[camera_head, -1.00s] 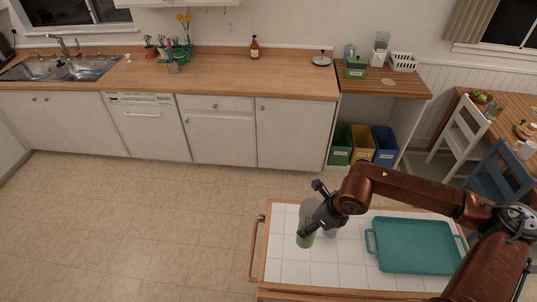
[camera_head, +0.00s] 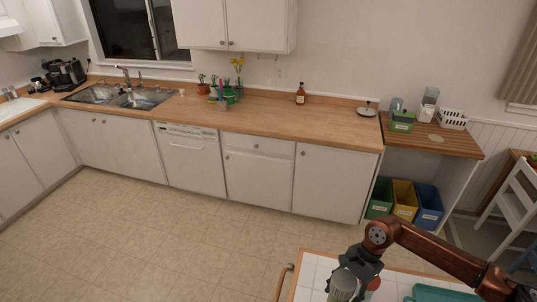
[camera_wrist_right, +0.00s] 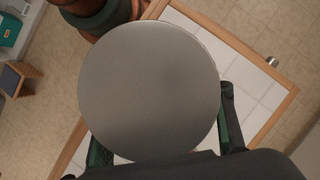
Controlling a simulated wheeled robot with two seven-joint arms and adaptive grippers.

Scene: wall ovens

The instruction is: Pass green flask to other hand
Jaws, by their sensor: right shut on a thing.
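The green flask, a grey-green cylinder (camera_head: 342,287), is in my right gripper (camera_head: 352,272) at the bottom of the head view, over the near end of the white-tiled cart (camera_head: 308,272). Its lower part is cut off by the frame edge. In the right wrist view the flask's round grey end (camera_wrist_right: 150,88) fills the middle. The dark fingers with green pads of my right gripper (camera_wrist_right: 165,140) stand on either side of it. My left gripper is not in view.
A teal tray (camera_head: 440,292) lies on the cart's right part. A small reddish object (camera_head: 373,284) is beside the flask. The long wooden counter (camera_head: 290,118) stands beyond open floor (camera_head: 190,235). Green, yellow and blue bins (camera_head: 404,198) stand under the right counter.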

